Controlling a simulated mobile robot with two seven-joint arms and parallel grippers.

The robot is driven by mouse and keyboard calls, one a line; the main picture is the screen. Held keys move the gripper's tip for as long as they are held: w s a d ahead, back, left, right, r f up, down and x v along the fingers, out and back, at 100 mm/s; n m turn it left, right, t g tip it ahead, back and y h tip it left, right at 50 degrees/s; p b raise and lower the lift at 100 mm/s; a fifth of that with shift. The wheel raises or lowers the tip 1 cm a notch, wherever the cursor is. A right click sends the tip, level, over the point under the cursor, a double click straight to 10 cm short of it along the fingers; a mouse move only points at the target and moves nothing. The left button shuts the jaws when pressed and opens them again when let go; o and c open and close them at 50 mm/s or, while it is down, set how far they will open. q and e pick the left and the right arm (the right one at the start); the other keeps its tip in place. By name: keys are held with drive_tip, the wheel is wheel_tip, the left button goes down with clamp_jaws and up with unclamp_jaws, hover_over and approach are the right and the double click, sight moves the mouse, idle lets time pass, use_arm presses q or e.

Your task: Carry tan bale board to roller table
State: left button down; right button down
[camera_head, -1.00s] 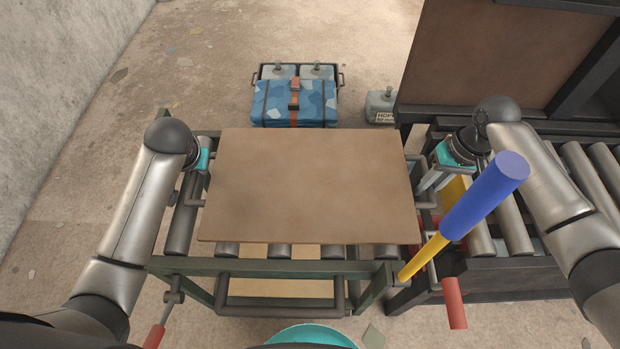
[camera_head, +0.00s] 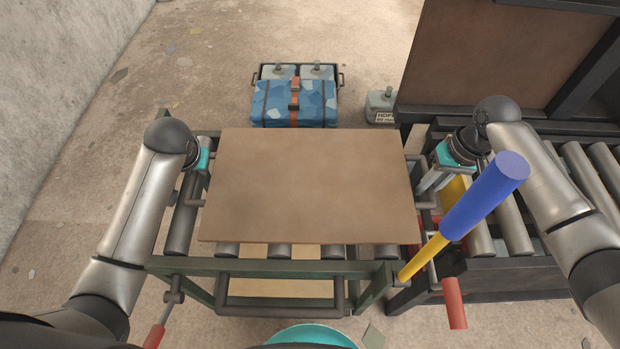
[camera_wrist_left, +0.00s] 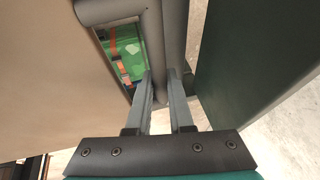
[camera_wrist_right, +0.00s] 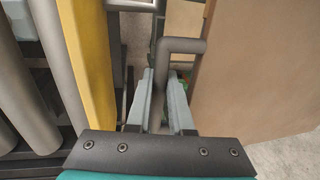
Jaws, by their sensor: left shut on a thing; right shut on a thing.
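The tan bale board (camera_head: 308,185) lies flat over the roller table (camera_head: 255,267), in the middle of the head view; some rollers show past its front edge. My left gripper (camera_head: 200,178) is at the board's left side, and in the left wrist view its fingers (camera_wrist_left: 160,95) are shut on a dark bar handle (camera_wrist_left: 155,50) beside the board. My right gripper (camera_head: 427,180) is at the right side, and in the right wrist view its fingers (camera_wrist_right: 160,90) are shut on a similar bar handle (camera_wrist_right: 180,46). How the handles join the board is hidden.
A blue-handled lever (camera_head: 485,195) with a yellow shaft rises at the table's right front corner. A dark roller conveyor (camera_head: 510,225) and a brown upright panel (camera_head: 480,55) stand on the right.

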use_arm(q)
drive_tip(key=shift+w+r, duration=0.1)
drive_tip(key=shift+r, duration=0.05)
use_arm(e)
drive_tip(key=shift+w+r, duration=0.1)
drive_tip(key=shift+r, duration=0.05)
use_arm(q)
drive_tip(key=shift+r, duration=0.1)
use_arm(e)
drive_tip(key=shift+r, duration=0.1)
